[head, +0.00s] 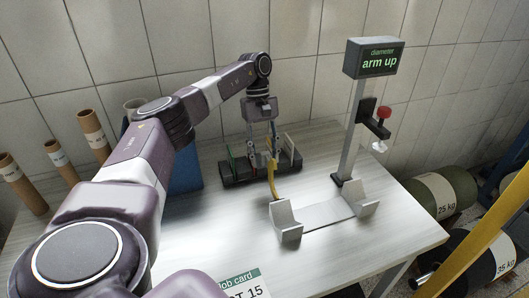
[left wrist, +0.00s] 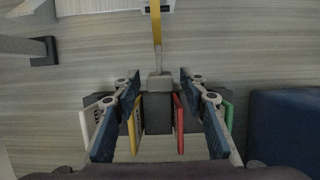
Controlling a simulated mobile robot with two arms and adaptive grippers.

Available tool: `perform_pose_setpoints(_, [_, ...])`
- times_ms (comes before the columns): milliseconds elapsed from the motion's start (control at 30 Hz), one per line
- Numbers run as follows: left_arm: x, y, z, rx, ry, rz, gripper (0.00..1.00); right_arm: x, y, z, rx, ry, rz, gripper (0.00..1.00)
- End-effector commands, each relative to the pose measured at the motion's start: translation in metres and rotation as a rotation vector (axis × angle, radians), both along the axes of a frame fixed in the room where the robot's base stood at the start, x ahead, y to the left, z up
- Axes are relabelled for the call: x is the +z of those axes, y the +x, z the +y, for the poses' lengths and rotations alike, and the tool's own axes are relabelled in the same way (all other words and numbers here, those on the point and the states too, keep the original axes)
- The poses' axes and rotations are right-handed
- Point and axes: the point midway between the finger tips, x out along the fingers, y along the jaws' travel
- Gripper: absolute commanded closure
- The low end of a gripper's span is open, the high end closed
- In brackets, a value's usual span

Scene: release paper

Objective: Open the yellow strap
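The yellow strap (head: 272,179) hangs in a narrow curve from the dark rack toward the front of the table. In the left wrist view the strap (left wrist: 157,45) runs up the picture from a grey block (left wrist: 159,110) with a lighter grey end. My left gripper (head: 262,148) points down over the rack. Its fingers (left wrist: 160,97) are apart, one on each side of the grey block, with gaps showing; I see no grip on the strap. My right gripper is not in view.
The dark rack (head: 238,181) holds thin coloured upright pieces close to the fingers. A grey cradle (head: 287,222) stands in front, and a post with an "arm up" display (head: 375,58) at right. Cardboard tubes (head: 93,131) stand at left. The table's front middle is mostly clear.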

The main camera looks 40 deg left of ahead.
Motion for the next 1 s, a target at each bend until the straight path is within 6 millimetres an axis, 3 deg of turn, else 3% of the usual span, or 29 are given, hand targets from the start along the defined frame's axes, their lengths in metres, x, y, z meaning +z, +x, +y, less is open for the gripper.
perform_pose_setpoints(233, [0.018,0.004,0.005,0.001,0.0,-0.003,0.61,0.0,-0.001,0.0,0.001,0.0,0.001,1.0])
perform_pose_setpoints(500, [0.074,0.013,0.02,0.003,-0.001,-0.004,0.61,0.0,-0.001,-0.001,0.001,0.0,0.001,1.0])
perform_pose_setpoints(633, [0.092,0.015,0.026,0.002,-0.001,-0.002,0.61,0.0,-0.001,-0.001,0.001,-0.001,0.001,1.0])
perform_pose_setpoints(1000, [0.112,0.017,0.033,0.002,0.0,0.001,0.61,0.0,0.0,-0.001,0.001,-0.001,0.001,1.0])
